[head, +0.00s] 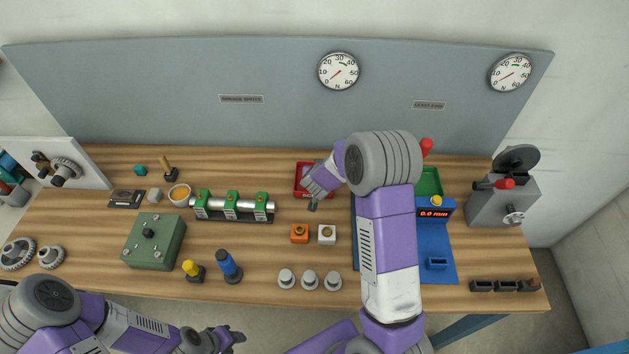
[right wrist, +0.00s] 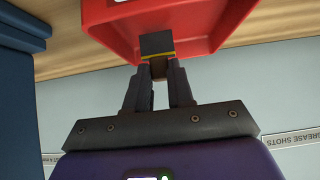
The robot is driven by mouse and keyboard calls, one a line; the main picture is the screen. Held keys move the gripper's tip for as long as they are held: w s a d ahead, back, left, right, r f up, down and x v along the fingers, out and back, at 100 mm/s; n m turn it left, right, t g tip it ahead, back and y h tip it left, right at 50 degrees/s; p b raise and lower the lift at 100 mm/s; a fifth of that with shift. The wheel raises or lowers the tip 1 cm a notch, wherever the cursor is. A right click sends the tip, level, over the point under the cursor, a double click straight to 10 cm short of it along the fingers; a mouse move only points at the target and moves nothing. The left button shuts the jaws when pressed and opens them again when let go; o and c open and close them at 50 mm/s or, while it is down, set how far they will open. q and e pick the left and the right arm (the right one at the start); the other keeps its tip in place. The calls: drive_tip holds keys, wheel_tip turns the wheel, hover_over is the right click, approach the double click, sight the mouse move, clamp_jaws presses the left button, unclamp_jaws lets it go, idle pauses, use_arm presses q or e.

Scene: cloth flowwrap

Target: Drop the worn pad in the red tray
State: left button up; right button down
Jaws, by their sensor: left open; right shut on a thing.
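The red tray (head: 299,168) lies on the workbench near the back panel, partly hidden by my right arm. It also shows in the right wrist view (right wrist: 208,35), filling the top. My right gripper (head: 313,203) is at the tray; in the right wrist view (right wrist: 158,72) its fingers are shut on the worn pad (right wrist: 157,43), a small dark block with a thin yellow line. The pad shows against the tray's inside; whether it touches the floor I cannot tell. My left gripper (head: 236,337) is open and empty, low in front of the bench.
A green tray (head: 429,182) and a blue fixture with a readout (head: 434,213) stand right of my right arm. An orange block (head: 299,233) and a white block (head: 327,234) sit in front of the red tray. A rail with green clamps (head: 233,207) lies left.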

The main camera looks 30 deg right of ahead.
drive_tip(key=c, duration=0.9)
unclamp_jaws()
drive_tip(key=shift+r, duration=0.15)
drive_tip(key=p+v, duration=0.2)
drive_tip(key=v, duration=0.5)
drive_tip(key=shift+s, duration=0.15)
drive_tip(key=shift+a+r, duration=0.1)
